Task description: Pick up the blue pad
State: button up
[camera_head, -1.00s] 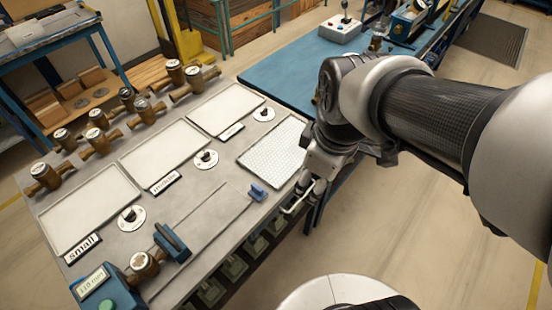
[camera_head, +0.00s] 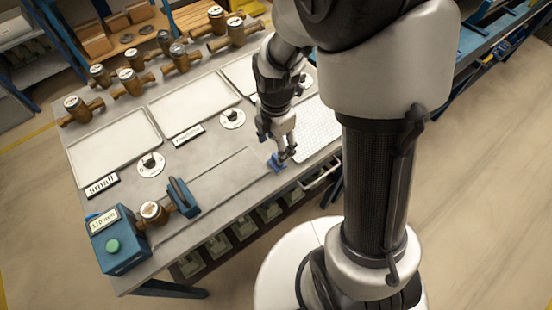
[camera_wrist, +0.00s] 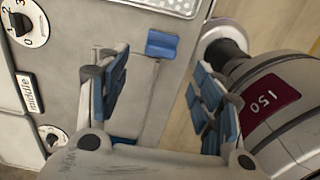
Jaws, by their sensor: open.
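The small blue pad (camera_head: 276,162) sits on the grey bench top near its front edge, at the right end of the bench's narrow strip. It also shows in the wrist view (camera_wrist: 161,45), at the top centre. My gripper (camera_head: 284,155) points down close over the pad and partly hides it in the head view. In the wrist view my gripper (camera_wrist: 160,68) is open, with a wide empty gap between its blue-lined fingers. The pad shows past the fingertips, towards the top of the picture, and appears apart from both fingers.
A blue clamp block (camera_head: 183,197) and a blue box with a green button (camera_head: 118,245) stand on the bench's near left. White trays (camera_head: 115,145) and several brass meters (camera_head: 82,110) lie behind. A perforated plate (camera_head: 318,128) lies right of the gripper.

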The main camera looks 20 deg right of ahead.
jog(key=f+b, duration=0.2)
jog(key=f, duration=0.6)
jog(key=shift+d+f+b, duration=0.15)
jog(key=shift+d+b, duration=0.05)
jog(key=shift+b, duration=0.1)
jog(key=shift+c, duration=0.4)
jog(key=c, duration=1)
